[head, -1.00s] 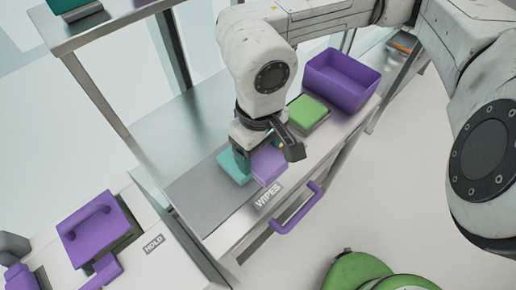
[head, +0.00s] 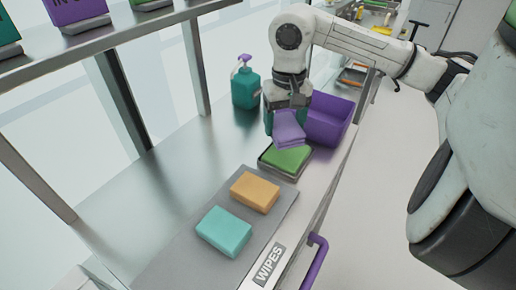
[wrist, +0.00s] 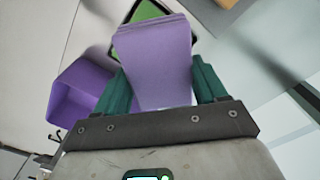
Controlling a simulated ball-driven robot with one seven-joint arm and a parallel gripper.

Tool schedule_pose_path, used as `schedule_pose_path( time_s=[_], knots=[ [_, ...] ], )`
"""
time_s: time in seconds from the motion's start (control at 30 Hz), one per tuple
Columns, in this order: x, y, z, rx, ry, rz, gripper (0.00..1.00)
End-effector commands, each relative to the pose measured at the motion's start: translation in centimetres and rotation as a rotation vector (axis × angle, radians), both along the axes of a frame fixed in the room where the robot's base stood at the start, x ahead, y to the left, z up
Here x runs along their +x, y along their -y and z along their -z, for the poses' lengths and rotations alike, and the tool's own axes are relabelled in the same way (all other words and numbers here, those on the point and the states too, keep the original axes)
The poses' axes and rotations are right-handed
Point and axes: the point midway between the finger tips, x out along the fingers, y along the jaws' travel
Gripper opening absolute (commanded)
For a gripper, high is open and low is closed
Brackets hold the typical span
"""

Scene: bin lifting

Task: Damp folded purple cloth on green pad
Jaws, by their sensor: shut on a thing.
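A folded purple cloth (head: 289,130) is held in my gripper (head: 287,122) above the far edge of the green pad. In the wrist view the cloth (wrist: 155,60) sits between the two teal fingers of my gripper (wrist: 158,88), which are shut on it. The green pad (head: 286,160) lies in a shallow metal tray on the counter. In the wrist view the pad (wrist: 148,10) is partly hidden behind the cloth. The cloth appears above the pad; contact between them cannot be made out.
A purple bin (head: 330,122) stands right beside the pad. A teal pump bottle (head: 245,85) stands behind, to the left. An orange folded cloth (head: 254,192) and a teal one (head: 224,231) lie on a grey mat marked WIPES. The left counter is clear.

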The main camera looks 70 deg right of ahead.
Motion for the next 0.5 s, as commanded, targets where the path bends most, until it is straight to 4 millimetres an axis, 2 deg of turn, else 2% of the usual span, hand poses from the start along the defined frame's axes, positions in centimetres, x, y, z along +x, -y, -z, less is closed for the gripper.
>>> schedule_pose_path(
  time_s=[0.17,0.33,0.5],
  knots=[
    [-1.2,1.5,0.3,0.010,0.002,0.049,0.47],
    [-1.3,1.6,1.1,0.010,0.002,0.052,0.47],
    [-1.3,1.6,2.8,0.012,0.002,0.050,0.47]
  ],
)
